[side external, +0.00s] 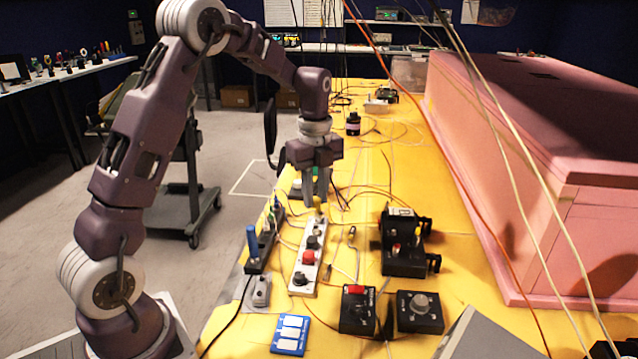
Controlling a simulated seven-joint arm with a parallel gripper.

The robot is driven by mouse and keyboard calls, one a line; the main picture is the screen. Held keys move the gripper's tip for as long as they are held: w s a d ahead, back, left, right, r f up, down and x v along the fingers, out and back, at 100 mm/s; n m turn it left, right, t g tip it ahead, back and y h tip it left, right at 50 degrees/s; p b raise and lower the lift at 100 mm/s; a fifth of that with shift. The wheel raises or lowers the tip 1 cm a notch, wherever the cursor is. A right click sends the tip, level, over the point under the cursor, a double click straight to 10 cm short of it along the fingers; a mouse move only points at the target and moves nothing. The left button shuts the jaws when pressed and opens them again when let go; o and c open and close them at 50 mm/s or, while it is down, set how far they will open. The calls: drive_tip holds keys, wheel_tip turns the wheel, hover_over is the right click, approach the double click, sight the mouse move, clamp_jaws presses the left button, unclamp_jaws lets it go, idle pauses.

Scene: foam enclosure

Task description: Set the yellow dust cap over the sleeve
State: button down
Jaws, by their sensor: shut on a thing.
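My gripper (316,198) points straight down above the far end of a pale metal strip (303,290). Its fingers are shut on the small yellow dust cap (318,204), which shows at the fingertips. The strip carries a row of fittings: a dark one (312,242), a red one (309,257) and another dark one (299,278) at the near end. The cap is over or close to the strip's far end. I cannot tell which fitting is the sleeve, nor whether the cap touches it.
A black rack with a blue-handled tool (252,242) stands close left of the strip. A black device (404,255) is to the right, with black control boxes (419,311) nearer. A blue card (290,334) lies in front. Cables cross the yellow table; a pink foam block (500,200) borders the right.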

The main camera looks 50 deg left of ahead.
hover_over(316, 233)
drive_tip(key=shift+w+a+f, duration=0.1)
drive_tip(key=shift+a+f, duration=0.05)
drive_tip(key=shift+f, duration=1.1)
drive_tip(key=shift+w+a+f, duration=0.1)
drive_tip(key=shift+a+f, duration=0.05)
drive_tip(key=shift+f, duration=1.1)
drive_tip(key=shift+f, duration=1.1)
drive_tip(key=c, duration=1.2)
unclamp_jaws()
drive_tip(key=shift+o, duration=0.2)
drive_tip(key=shift+r, duration=0.1)
wheel_tip(316, 233, up, 7)
drive_tip(key=shift+f, duration=0.1)
